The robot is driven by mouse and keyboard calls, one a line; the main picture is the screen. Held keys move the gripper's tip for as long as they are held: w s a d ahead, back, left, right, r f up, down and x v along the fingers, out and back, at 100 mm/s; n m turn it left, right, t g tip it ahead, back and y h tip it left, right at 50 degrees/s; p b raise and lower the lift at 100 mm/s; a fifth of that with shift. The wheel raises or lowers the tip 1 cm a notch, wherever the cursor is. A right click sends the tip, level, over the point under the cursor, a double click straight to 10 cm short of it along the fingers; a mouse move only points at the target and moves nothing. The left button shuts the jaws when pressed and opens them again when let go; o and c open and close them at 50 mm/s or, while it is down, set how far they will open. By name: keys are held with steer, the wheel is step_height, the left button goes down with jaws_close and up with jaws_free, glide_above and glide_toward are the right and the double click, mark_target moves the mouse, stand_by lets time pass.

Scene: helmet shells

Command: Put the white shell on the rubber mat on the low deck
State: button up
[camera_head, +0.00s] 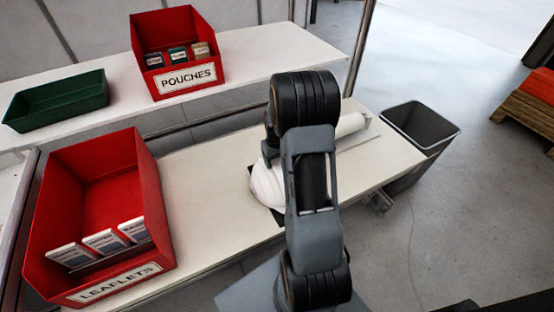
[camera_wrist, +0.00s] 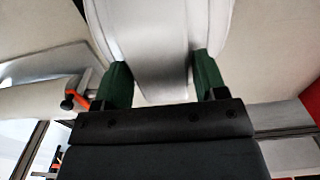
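The white shell (camera_head: 264,187) is on or just over the low deck (camera_head: 210,185), left of my arm, which covers much of it. A dark edge, likely the rubber mat (camera_head: 279,217), shows around the shell; most of it is hidden. In the wrist view the shell (camera_wrist: 160,40) fills the top middle. My gripper (camera_wrist: 163,78) has its green fingers on both sides of the shell's raised band and appears shut on it. The head view hides the fingertips behind my arm. I cannot tell whether the shell touches the mat.
A red leaflets bin (camera_head: 105,210) stands left on the low deck. A white roll (camera_head: 350,125) lies behind my arm. The upper shelf holds a red pouches bin (camera_head: 185,60) and a green tray (camera_head: 55,100). A grey waste bin (camera_head: 420,125) stands right.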

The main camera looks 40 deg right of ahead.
steer(key=shift+o, duration=1.2)
step_height(320, 180, up, 12)
steer(key=f+p, duration=0.1)
steer(key=p, duration=0.1)
steer(key=s+a+r+t, duration=0.1)
steer(key=s+a+r, duration=0.1)
steer(key=s+a, duration=0.2)
steer(key=s+a+r+n+t, duration=0.1)
steer(key=s+a+r, duration=0.2)
steer(key=s+a, duration=0.2)
steer(key=s+a+r+t, duration=0.1)
steer(key=s+a+r, duration=0.1)
steer(key=s+a, duration=0.3)
steer(key=shift+s+a+r, duration=0.2)
steer(key=shift+a+r, duration=0.15)
steer(key=shift+a, duration=1.8)
